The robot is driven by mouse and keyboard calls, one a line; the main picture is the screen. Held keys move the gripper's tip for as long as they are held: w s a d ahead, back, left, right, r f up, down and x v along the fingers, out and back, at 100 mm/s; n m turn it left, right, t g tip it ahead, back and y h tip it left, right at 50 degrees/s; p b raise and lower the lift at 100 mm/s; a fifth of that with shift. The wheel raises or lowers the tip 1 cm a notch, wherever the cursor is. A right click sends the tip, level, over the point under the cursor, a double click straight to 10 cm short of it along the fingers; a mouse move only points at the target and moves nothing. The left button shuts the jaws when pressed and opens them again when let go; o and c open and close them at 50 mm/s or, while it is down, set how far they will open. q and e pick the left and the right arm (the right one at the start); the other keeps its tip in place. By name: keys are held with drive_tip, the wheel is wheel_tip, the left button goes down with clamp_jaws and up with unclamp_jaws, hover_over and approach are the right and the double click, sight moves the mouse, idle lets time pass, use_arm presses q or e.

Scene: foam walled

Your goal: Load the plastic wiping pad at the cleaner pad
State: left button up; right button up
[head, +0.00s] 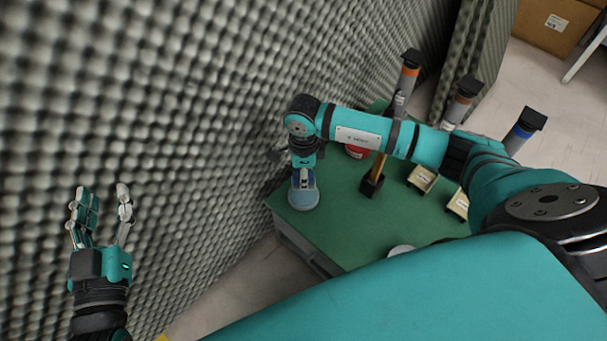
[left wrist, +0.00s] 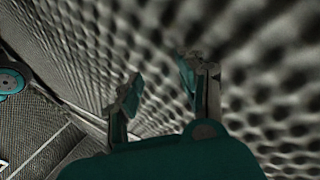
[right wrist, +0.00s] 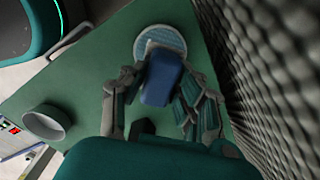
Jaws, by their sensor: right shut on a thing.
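A round pale blue pad (head: 303,199) is at the far left corner of the green table, below my right gripper (head: 303,172). It also shows in the right wrist view (right wrist: 151,34). A dark blue block, likely a handle (right wrist: 162,82), sits between my right gripper's fingers (right wrist: 150,88); they are shut on it, above the pad. I cannot tell whether block and pad are one piece, or which is the cleaner's pad. My left gripper (head: 103,196) is open and empty, left of the table near the foam wall; it also shows in the left wrist view (left wrist: 160,82).
The green table (head: 335,235) borders the grey foam wall (head: 180,100). On it are a red-rimmed container (head: 357,152), an upright orange-marked tube (head: 405,85), small trays (head: 423,178) and a white round cup (right wrist: 46,122). The table middle is partly clear.

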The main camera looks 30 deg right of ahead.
drive_tip(key=shift+r+p, duration=0.4)
drive_tip(key=shift+r, duration=0.2)
drive_tip(key=shift+r+p, duration=0.3)
drive_tip(key=shift+r, duration=0.05)
use_arm(q)
wheel_tip(320, 180, down, 6)
drive_tip(key=s+a+g+y, duration=0.1)
drive_tip(key=g, duration=0.3)
drive_tip(key=shift+a+y, duration=0.15)
drive_tip(key=shift+y, duration=0.15)
drive_tip(key=shift+s+f, duration=0.1)
